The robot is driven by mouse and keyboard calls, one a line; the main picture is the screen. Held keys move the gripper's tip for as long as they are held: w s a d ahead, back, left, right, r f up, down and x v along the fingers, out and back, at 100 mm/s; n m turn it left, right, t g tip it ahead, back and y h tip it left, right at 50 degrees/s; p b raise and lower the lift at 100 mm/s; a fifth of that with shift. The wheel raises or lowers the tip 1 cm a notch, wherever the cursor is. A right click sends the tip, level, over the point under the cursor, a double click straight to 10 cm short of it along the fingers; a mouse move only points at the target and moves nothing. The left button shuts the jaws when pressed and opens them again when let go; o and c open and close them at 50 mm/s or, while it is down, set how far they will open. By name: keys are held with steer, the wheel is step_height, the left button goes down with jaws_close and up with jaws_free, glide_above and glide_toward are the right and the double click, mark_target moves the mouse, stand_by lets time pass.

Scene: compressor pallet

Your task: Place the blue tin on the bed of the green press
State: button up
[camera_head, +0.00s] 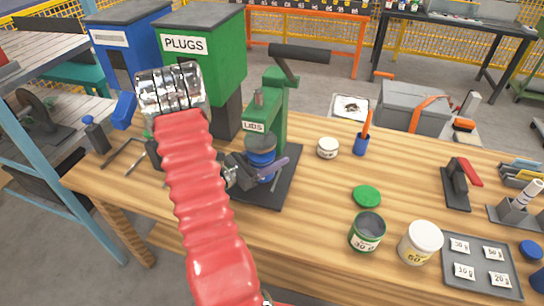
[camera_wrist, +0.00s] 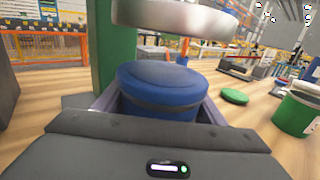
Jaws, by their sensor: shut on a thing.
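The blue tin (camera_head: 261,146) is held by my gripper (camera_head: 264,172) at the green press (camera_head: 277,110), whose front label reads LIDS. In the wrist view the tin (camera_wrist: 162,84) sits upright between the jaws of my gripper (camera_wrist: 158,108), with its blue lid on top. The round metal ram (camera_wrist: 188,17) of the press is right above the tin, with a gap between them. The dark press base (camera_head: 283,188) shows around and below the jaws. The jaws hide the tin's underside, so I cannot tell whether it touches the bed.
The green PLUGS bin (camera_head: 201,50) stands behind.

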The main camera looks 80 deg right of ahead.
steer(key=shift+f, duration=0.9)
steer(key=shift+f, duration=0.1)
steer(key=o, duration=1.8)
steer(key=shift+w+a, duration=0.1)
steer(key=v, duration=1.1)
steer(key=shift+w+a, duration=0.25)
steer(key=shift+a, duration=0.05)
steer(key=shift+w, duration=0.1)
